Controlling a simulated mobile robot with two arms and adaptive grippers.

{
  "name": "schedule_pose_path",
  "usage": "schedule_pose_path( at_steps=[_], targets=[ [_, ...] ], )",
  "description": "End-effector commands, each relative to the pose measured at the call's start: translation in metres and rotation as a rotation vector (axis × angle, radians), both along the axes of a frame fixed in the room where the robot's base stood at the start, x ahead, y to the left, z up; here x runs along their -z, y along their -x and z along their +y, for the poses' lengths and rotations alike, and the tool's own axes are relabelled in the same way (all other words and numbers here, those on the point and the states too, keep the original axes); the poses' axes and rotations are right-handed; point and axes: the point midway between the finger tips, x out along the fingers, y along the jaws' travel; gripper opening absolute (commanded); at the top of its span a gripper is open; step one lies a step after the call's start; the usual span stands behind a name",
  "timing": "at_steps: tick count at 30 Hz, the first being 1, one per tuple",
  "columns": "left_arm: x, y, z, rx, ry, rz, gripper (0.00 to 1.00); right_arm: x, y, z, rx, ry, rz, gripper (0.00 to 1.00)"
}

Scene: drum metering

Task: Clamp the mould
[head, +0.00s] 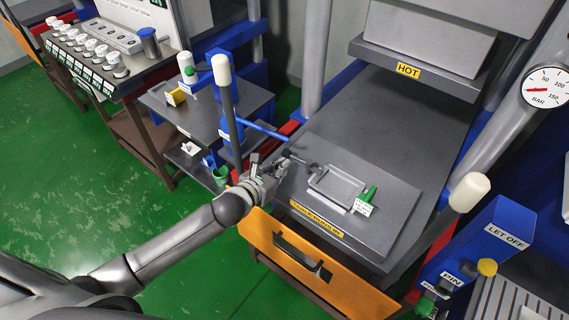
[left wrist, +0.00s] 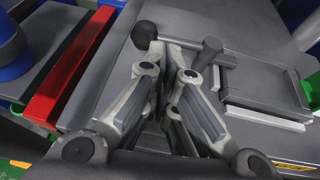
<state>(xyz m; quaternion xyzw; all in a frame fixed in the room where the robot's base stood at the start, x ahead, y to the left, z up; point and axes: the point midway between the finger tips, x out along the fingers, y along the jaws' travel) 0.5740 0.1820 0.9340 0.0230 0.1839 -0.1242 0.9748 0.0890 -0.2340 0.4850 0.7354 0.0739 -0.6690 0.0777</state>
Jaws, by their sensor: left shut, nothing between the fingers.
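The mould (head: 338,187) is a shallow grey rectangular frame on the grey plate of the press table, and its edge also shows in the left wrist view (left wrist: 268,113). A dark clamp bar (head: 300,160) with a round knob lies at the mould's left side. In the left wrist view the clamp bar (left wrist: 185,46) runs just beyond my fingertips, with one dark knob at each side. My left gripper (head: 279,167) is shut and empty beside the clamp; whether it touches the bar I cannot tell. My right gripper is not in view.
A green tagged piece (head: 365,199) stands at the mould's right corner. An orange drawer front (head: 300,262) is below the table. A white-topped lever post (head: 226,105) and blue bar (head: 262,129) stand left. The hot upper platen (head: 420,55) overhangs behind. The plate behind the mould is clear.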

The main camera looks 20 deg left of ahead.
Motion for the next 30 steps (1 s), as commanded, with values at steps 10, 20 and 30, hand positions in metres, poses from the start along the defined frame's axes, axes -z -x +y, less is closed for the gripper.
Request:
schedule_pose_path(
  at_steps=[10,20,30],
  targets=[
    [0.008,-0.021,-0.005,0.000,0.001,0.000,0.00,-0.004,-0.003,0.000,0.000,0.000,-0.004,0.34],
    [0.009,-0.021,-0.005,0.000,0.000,0.000,0.00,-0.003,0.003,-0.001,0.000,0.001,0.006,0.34],
    [0.006,-0.037,-0.004,0.000,-0.002,-0.002,0.00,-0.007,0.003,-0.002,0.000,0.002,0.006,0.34]
  ],
)
